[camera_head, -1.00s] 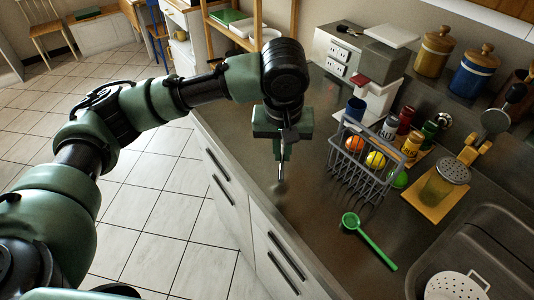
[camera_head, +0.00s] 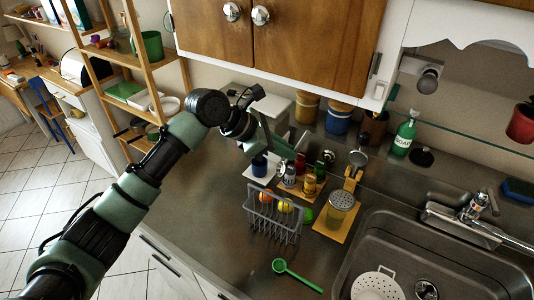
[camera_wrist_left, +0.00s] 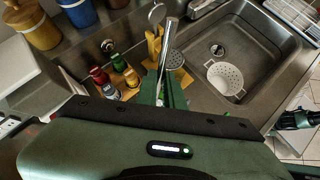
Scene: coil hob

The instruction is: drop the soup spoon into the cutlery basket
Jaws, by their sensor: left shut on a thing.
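My left gripper (camera_head: 268,142) is raised above the back part of the counter, behind the basket and apart from it. It is shut on the soup spoon, whose metal handle (camera_wrist_left: 169,42) sticks out past the fingers in the left wrist view. The spoon is hard to make out in the head view. The grey wire cutlery basket (camera_head: 262,221) stands on the counter, nearer the front, with an orange and a yellow round thing showing at it. My right gripper is not in the head view; a dark mechanical part shows at the right edge of the left wrist view.
A green scoop (camera_head: 296,275) lies in front. The sink with a white colander (camera_head: 376,284) is right. Wooden cupboards (camera_head: 300,40) hang above.

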